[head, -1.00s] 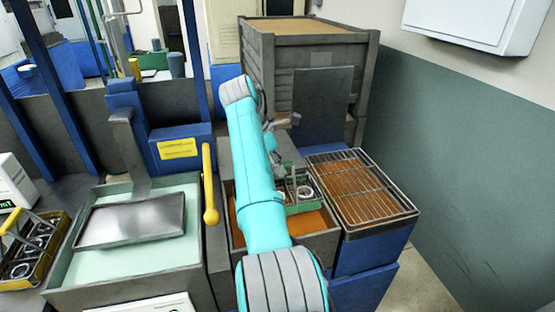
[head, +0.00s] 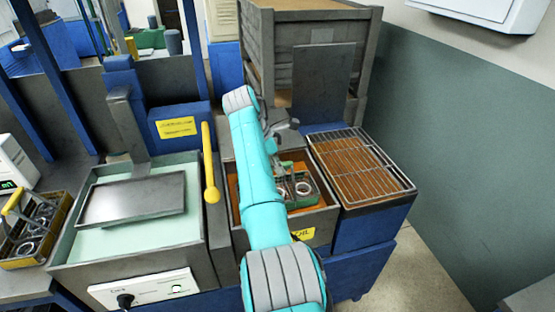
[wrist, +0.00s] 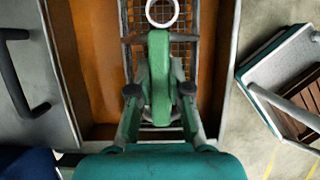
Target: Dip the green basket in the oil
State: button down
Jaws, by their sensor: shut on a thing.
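The green basket (head: 308,187) holds metal rings and is inside the oil tank (head: 318,222), with its rim below or near the tank's edge. Brown oil (wrist: 92,60) shows around it, but I cannot tell how deep the basket sits. In the wrist view, the basket's wire mesh (wrist: 182,48) and a pale ring (wrist: 162,12) lie beyond its green handle (wrist: 158,75). My gripper (wrist: 160,98) is shut on that handle. In the head view, my arm partly hides the basket and the left side of the tank.
A wire rack (head: 362,172) over a brown tray stands right of the tank. A yellow lever (head: 209,165) stands close on the left, beside a pale-green bath with a metal plate (head: 135,200). A yellow-handled basket (head: 32,232) of rings sits far left.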

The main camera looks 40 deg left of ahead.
jog(key=shift+f, duration=3.65)
dwell(2.9)
